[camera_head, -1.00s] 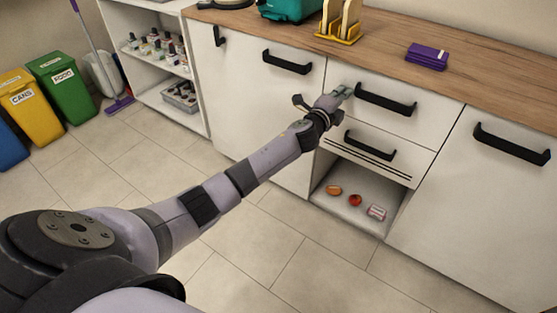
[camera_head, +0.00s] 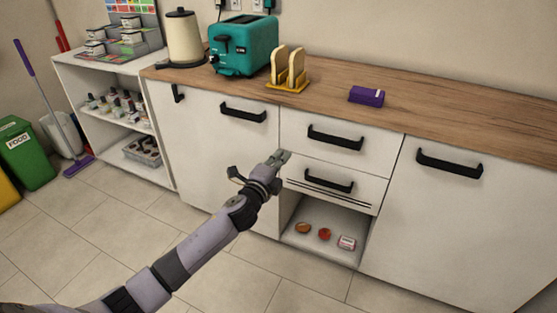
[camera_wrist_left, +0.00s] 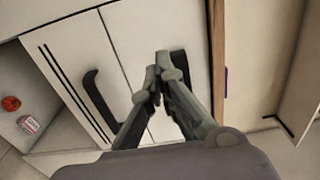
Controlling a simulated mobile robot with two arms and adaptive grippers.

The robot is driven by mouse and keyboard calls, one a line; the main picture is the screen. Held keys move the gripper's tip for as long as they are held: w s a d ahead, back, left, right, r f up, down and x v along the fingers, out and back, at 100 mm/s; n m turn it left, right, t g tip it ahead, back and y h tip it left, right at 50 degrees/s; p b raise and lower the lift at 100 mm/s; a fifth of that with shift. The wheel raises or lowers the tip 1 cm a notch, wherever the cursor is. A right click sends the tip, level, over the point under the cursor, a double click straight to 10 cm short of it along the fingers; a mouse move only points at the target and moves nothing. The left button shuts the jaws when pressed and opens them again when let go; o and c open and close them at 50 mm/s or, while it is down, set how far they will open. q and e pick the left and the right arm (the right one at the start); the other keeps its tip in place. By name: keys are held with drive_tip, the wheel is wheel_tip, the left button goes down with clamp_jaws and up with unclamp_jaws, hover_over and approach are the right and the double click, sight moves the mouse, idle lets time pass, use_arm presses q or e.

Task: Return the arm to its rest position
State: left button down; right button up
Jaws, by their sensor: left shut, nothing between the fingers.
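My left arm reaches in from the lower left of the head view. Its gripper (camera_head: 284,157) is in front of the white drawer fronts, left of the two middle black handles. The fingers are together and hold nothing. In the left wrist view the fingertips (camera_wrist_left: 158,72) overlap the upper drawer handle (camera_wrist_left: 178,66); I cannot tell from this whether they touch it. The lower drawer handle (camera_wrist_left: 100,96) is to their left. Both middle drawers look shut. My right gripper is not in view.
A wooden counter (camera_head: 440,118) holds a kettle (camera_head: 185,40), a teal toaster (camera_head: 243,46), a yellow toast rack (camera_head: 288,86) and a purple packet (camera_head: 366,96). An open shelf below the drawers holds three small items, including a tomato (camera_head: 324,234).

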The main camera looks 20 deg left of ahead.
use_arm(q)
drive_tip(key=s+f+n+g+y, duration=0.2)
drive_tip(key=s+f+n+g, duration=0.65)
drive_tip(key=s+f, duration=1)
drive_tip(key=s+d+f+n+g+h+p, duration=0.1)
drive_tip(key=s+d+f+n+g+p, duration=0.25)
drive_tip(key=s+f, duration=0.65)
drive_tip(key=s+d+f+n+g+h+p, duration=0.15)
drive_tip(key=s+d+f+n+g, duration=0.35)
drive_tip(key=s, duration=0.9)
drive_tip(key=s+a+f+p, duration=0.2)
drive_tip(key=s+f+p, duration=0.1)
drive_tip(key=s+p, duration=0.4)
drive_tip(key=s+a+f+m+y+p, duration=0.1)
drive_tip(key=s+a+f+p, duration=0.2)
drive_tip(key=s+p, duration=0.4)
drive_tip(key=s, duration=0.3)
drive_tip(key=shift+s+a, duration=0.2)
drive_tip(key=shift+s, duration=0.15)
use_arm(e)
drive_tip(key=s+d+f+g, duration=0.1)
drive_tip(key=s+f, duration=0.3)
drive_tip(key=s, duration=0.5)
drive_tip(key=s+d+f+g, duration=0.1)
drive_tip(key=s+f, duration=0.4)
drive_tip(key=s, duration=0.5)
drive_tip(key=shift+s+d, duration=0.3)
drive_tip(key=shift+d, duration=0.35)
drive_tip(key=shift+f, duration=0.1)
